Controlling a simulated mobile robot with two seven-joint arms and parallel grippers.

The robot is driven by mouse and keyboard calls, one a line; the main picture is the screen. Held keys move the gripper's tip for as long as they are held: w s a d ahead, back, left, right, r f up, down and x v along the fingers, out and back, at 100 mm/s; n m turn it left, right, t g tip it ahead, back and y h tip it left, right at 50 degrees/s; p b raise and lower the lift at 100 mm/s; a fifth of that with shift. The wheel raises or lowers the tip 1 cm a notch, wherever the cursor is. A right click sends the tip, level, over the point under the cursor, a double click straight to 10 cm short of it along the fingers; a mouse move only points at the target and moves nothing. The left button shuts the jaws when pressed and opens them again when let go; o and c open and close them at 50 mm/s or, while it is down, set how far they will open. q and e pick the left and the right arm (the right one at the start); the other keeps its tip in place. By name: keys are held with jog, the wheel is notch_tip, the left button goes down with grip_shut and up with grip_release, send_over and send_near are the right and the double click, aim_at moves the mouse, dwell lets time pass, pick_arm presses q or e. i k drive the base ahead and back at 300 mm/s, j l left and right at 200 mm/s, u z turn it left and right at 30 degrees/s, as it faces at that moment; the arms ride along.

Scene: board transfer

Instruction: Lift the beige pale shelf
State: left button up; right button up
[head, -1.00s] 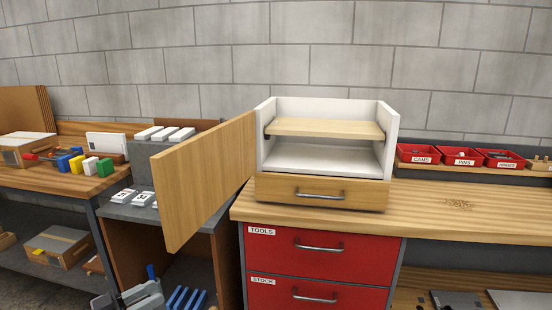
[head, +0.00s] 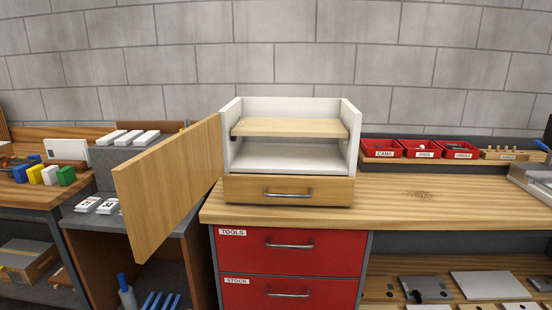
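The beige pale shelf (head: 290,128) lies level inside a small white cabinet (head: 290,157) that is open at the front and top. The cabinet stands on the wooden workbench, with a wooden drawer (head: 240,192) at its bottom and an open wooden door (head: 165,188) swung out to the left. The shelf's front edge faces me, with a clear gap below it. Neither of my grippers shows in the head view.
Red bins (head: 422,149) stand in a row on a rack at the bench's back right. The bench top (head: 440,200) right of the cabinet is clear. Red drawers (head: 288,255) sit below. A left bench holds coloured blocks (head: 50,175). The open door juts toward me.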

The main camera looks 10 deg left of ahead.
aim_at(330, 129)
jog(key=i+j, duration=0.15)
jog(key=j, duration=0.35)
jog(key=i+j+z, duration=0.15)
jog(key=j, duration=0.4)
jog(key=i+j, duration=0.1)
jog(key=j, duration=0.4)
jog(key=i+j+z, duration=0.15)
jog(key=j, duration=0.4)
jog(key=k, duration=0.05)
